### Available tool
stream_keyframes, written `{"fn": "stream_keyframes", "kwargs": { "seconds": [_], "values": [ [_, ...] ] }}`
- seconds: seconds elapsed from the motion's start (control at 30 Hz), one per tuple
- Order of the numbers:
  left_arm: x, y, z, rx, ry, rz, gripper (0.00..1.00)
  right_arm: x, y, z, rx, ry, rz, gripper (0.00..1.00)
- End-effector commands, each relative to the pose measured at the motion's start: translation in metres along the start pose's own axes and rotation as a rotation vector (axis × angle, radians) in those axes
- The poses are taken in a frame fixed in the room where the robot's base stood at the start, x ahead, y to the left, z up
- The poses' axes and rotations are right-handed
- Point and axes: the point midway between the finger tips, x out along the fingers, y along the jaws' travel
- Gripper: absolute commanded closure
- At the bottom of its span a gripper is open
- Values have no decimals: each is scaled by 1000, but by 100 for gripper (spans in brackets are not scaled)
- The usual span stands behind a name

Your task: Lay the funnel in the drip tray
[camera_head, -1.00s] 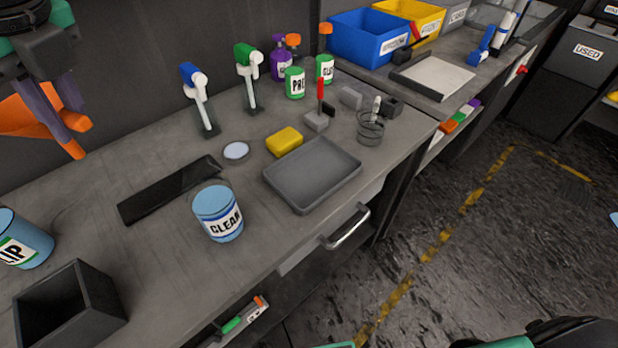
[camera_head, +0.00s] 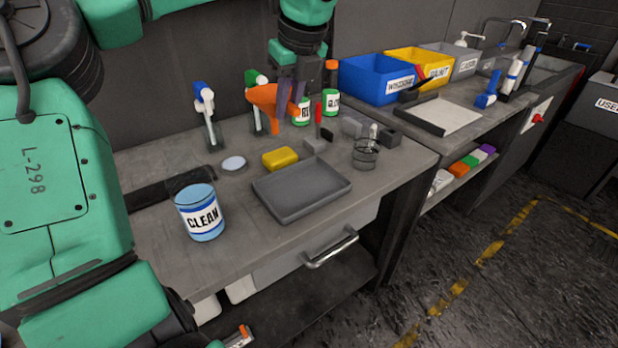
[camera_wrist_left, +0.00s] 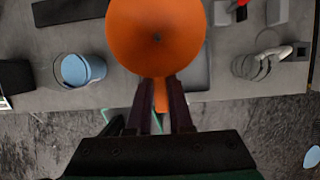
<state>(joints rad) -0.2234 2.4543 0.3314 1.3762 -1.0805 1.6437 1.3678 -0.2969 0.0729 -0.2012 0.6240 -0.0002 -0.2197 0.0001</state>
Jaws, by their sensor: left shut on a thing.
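The drip tray (camera_head: 300,190) is a shallow, empty dark grey tray on the bench, in front of and below the funnel. In the left wrist view the funnel hides most of the tray (camera_wrist_left: 198,70). My right gripper is not in view.
A CLEAN tub (camera_head: 200,214) stands left of the tray. A yellow sponge (camera_head: 281,158) lies behind it. Spray bottles (camera_head: 206,115) and small bottles (camera_head: 331,101) stand at the back. The bench's front edge is close before the tray.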

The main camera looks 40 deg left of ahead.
Motion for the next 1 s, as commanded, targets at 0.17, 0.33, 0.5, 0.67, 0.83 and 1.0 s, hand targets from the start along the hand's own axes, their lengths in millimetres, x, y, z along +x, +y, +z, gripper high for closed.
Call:
{"fn": "stream_keyframes", "kwargs": {
  "seconds": [0.17,0.33,0.5,0.67,0.83,1.0],
  "values": [
    [56,1,-22,5,5,1,100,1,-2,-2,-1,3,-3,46],
    [88,0,-34,1,1,-1,100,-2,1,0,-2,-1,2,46],
    [114,0,-44,2,3,2,100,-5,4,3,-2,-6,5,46],
    [130,0,-50,0,0,-3,100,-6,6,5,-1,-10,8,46],
    [131,0,-50,0,-1,-3,100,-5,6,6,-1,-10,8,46],
    [134,0,-51,0,-1,-2,77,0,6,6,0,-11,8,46]
  ]
}}
